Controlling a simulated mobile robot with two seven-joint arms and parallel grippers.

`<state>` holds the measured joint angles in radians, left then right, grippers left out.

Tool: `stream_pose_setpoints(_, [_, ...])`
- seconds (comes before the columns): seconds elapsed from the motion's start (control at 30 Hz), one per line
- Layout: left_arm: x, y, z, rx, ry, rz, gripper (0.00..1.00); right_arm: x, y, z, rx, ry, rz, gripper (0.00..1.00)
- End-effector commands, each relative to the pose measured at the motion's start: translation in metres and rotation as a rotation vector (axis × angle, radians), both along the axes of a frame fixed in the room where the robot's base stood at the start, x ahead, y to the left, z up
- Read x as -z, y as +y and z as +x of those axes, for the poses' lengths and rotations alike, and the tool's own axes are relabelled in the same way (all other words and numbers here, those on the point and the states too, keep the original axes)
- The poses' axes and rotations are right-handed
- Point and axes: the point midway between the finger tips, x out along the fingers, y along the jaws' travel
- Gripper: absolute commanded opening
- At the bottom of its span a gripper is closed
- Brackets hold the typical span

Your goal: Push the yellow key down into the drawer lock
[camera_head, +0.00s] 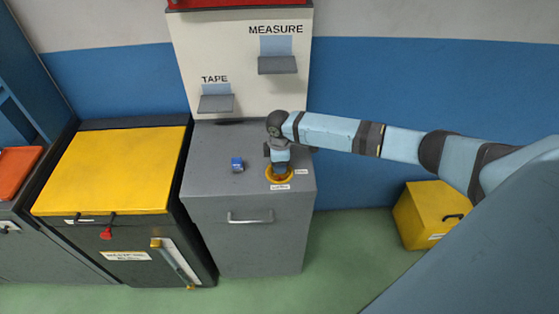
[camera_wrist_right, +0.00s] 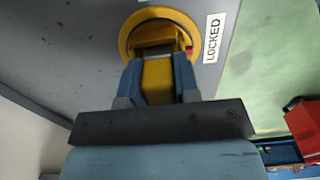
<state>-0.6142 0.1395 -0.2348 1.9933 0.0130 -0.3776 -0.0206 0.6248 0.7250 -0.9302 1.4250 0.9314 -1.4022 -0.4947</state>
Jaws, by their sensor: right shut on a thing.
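The yellow key (camera_wrist_right: 158,80) is between the fingers of my right gripper (camera_wrist_right: 158,72) in the wrist view, and the gripper is shut on it. The key points at the round yellow drawer lock (camera_wrist_right: 128,38), and its far end is over or in the lock; how deep it sits I cannot tell. In the head view the lock (camera_head: 279,179) is on top of the grey drawer cabinet (camera_head: 212,180), near its front right. My right gripper (camera_head: 279,166) stands over it, pointing down, and hides the key. My left gripper is not in view.
A small blue object (camera_head: 237,164) lies on the cabinet top, left of the lock. A "LOCKED" label (camera_wrist_right: 212,38) is beside the lock. A yellow-topped cabinet (camera_head: 115,168) stands at left, and a yellow box (camera_head: 428,214) is on the floor at right.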

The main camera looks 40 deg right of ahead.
Motion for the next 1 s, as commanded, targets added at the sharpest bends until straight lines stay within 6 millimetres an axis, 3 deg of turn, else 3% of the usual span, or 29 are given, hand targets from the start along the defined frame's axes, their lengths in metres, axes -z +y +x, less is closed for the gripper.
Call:
stream_pose_setpoints(0.6, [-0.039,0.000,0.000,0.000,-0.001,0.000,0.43,-0.043,0.000,0.000,-0.002,-0.001,0.000,0.06])
stream_pose_setpoints(1.0, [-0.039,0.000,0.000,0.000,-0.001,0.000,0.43,-0.045,0.000,0.001,-0.001,-0.002,0.000,0.06])
